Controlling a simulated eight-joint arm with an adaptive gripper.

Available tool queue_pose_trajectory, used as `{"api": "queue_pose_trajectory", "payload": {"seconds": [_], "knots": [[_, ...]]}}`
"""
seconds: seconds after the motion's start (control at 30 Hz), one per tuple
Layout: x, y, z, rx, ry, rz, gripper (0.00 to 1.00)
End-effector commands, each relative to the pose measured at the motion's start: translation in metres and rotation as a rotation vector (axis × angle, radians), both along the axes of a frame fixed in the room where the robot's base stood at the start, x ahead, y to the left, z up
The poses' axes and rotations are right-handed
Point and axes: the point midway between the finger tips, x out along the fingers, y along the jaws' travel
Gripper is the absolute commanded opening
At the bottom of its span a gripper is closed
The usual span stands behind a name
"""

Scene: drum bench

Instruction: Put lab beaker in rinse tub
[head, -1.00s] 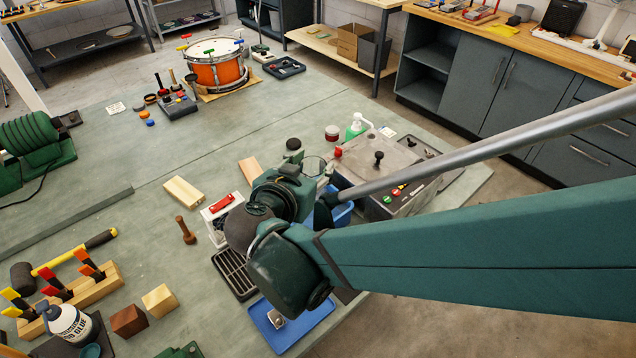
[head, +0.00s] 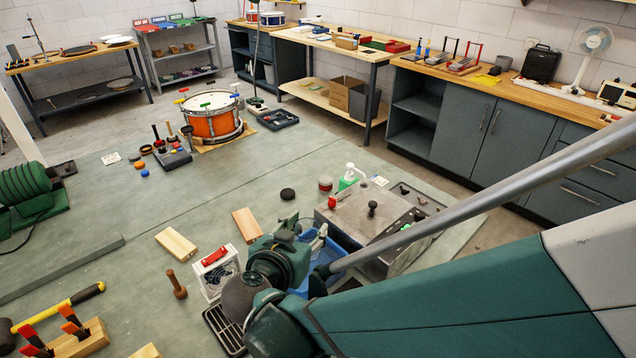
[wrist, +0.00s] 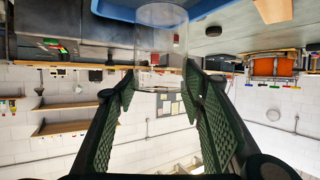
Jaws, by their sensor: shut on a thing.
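My gripper (wrist: 161,76) is shut on the clear lab beaker (wrist: 160,40), whose glass shows between the two green fingers in the upside-down wrist view. In the head view my gripper (head: 314,234) is beside the blue rinse tub (head: 345,247), and my wrist and arm hide part of the tub. The beaker is hard to make out there. The tub also shows as a blue edge in the wrist view (wrist: 112,11), close to the beaker. I cannot tell whether the beaker is over the tub or beside its rim.
A white fan box (head: 218,275), wooden blocks (head: 176,244) and a black puck (head: 287,194) lie to the left. The bench middle is mostly clear.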

Motion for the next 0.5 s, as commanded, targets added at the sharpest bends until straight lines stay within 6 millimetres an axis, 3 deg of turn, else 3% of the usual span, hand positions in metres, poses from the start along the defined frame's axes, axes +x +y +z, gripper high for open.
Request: {"api": "queue_pose_trajectory", "payload": {"seconds": [0.3, 0.5], "knots": [[0.001, 0.001, -0.039, 0.000, 0.000, 0.000, 0.21], [0.000, 0.000, -0.049, 0.000, 0.000, 0.000, 0.21]]}}
